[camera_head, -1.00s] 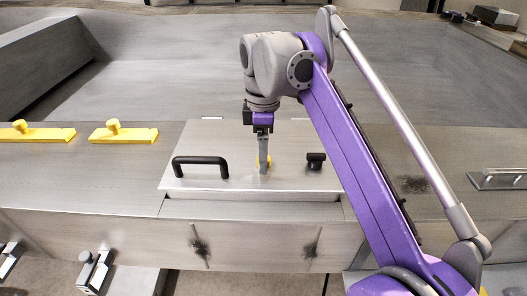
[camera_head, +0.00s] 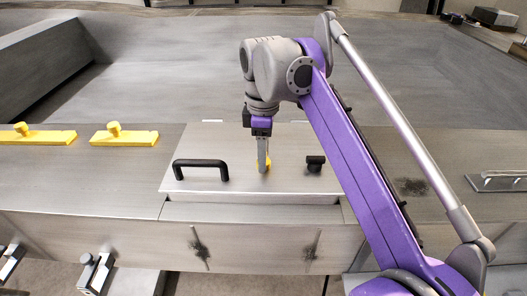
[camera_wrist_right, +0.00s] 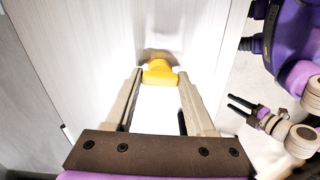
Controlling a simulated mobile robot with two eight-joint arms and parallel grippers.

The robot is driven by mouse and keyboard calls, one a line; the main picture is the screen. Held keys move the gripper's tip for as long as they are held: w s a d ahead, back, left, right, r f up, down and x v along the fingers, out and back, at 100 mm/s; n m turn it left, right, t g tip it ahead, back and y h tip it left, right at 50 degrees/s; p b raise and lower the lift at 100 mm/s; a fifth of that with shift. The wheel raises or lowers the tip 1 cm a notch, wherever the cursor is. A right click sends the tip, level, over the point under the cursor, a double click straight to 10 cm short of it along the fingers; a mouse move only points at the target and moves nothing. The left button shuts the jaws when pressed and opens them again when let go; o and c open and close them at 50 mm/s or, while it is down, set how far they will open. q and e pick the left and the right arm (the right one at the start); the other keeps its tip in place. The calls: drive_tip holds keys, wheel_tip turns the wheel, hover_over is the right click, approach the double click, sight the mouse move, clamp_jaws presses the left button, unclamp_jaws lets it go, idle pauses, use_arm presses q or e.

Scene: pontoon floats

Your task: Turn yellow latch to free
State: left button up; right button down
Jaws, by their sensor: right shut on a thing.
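My left gripper (camera_wrist_right: 241,105) shows small at the right of the right wrist view. Its two dark fingers look apart with nothing between them.
Yellow bars with knobs (camera_head: 124,136) lie on the deck at left. A metal bracket (camera_head: 497,182) is at right. My purple right arm crosses the deck right of the lid.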

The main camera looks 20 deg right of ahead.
drive_tip(key=m+p, duration=0.2)
drive_tip(key=m, duration=0.2)
drive_tip(key=shift+r, duration=0.2)
drive_tip(key=m+p, duration=0.2)
drive_tip(key=m, duration=0.2)
drive_tip(key=shift+m+p, duration=0.3)
drive_tip(key=m+p, duration=0.1)
drive_tip(key=m, duration=0.3)
use_arm(q)
wheel_tip(320, 180, up, 9)
drive_tip(key=w+p, duration=0.1)
drive_tip(key=w, duration=0.1)
drive_tip(key=shift+w+t, duration=0.3)
use_arm(e)
drive_tip(key=shift+f+m, duration=0.1)
drive_tip(key=shift+m, duration=2)
drive_tip(key=shift+c, duration=1.2)
unclamp_jaws()
use_arm(q)
drive_tip(key=shift+w+r+p, duration=0.25)
drive_tip(key=shift+r+p, duration=0.2)
drive_tip(key=shift+r, duration=0.1)
drive_tip(key=shift+w+r+p, duration=0.25)
drive_tip(key=shift+r+p, duration=0.15)
drive_tip(key=shift+r, duration=0.1)
use_arm(e)
wheel_tip(320, 180, up, 11)
drive_tip(key=shift+f, duration=0.15)
